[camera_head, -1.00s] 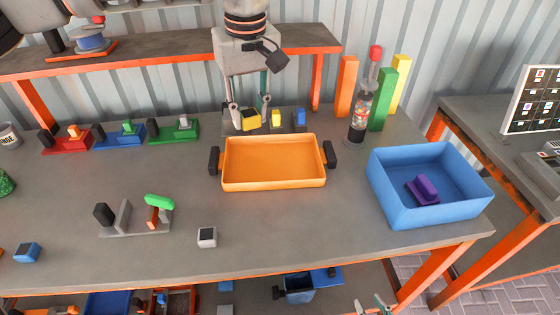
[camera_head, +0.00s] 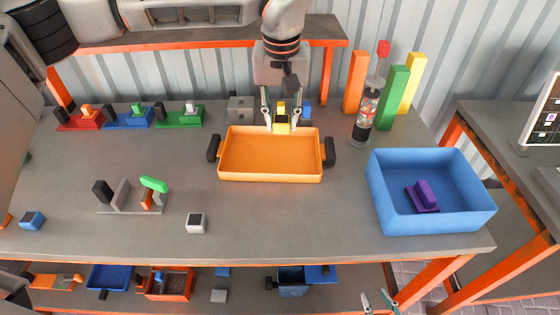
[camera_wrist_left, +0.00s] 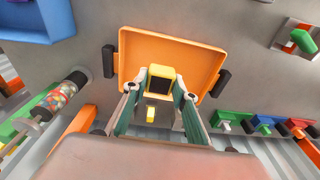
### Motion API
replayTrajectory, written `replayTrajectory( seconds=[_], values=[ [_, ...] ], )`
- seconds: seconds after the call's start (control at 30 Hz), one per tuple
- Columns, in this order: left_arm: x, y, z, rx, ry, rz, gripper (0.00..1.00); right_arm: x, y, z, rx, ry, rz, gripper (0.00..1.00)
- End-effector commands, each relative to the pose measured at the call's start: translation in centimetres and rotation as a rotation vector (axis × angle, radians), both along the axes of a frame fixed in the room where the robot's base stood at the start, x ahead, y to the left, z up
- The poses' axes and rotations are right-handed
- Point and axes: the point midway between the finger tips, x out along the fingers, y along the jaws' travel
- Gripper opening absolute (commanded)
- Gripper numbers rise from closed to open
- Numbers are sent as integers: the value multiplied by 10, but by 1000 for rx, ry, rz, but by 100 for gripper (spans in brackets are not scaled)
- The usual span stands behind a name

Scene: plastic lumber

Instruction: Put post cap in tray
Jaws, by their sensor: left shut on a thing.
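A yellow post cap with a dark top (camera_head: 282,127) is held between the fingers of my left gripper (camera_head: 281,122), upright at the back rim of the orange tray (camera_head: 270,177). In the left wrist view the cap (camera_wrist_left: 160,88) sits between the fingertips (camera_wrist_left: 160,75), overlapping the tray's floor (camera_wrist_left: 198,55). Its height above the tray is hard to judge. The tray is empty. My right gripper (camera_head: 378,303) shows only its fingertips at the lower edge, apart, with nothing between them.
A white cap (camera_head: 196,223) and a blue cap (camera_head: 31,221) lie on the table. A blue bin (camera_head: 432,226) with a purple piece stands right. A bead-filled cylinder (camera_head: 366,118) and coloured posts stand behind. Red, blue and green stands line the back left.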

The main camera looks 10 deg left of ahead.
Motion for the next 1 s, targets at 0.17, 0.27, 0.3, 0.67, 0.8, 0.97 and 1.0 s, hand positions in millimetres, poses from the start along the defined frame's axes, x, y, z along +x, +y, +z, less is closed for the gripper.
replayTrajectory(
  seconds=[0.17,0.27,0.3,0.67,0.8,0.97,1.0],
  values=[
    [-1,0,-46,-1,4,0,7,0,0,-1,0,1,1,29],
    [-1,0,-68,0,3,0,7,-1,0,-1,0,1,1,29],
    [-1,0,-76,-1,3,1,7,0,0,-1,0,1,1,29],
    [0,0,-108,0,-1,1,7,0,1,0,1,0,1,29],
    [0,0,-128,0,1,1,7,0,1,0,1,-1,1,29],
    [0,0,-145,-1,-1,2,7,0,1,1,1,-2,1,29],
    [0,0,-145,-1,-2,2,7,0,0,1,1,-2,0,29]
  ],
)
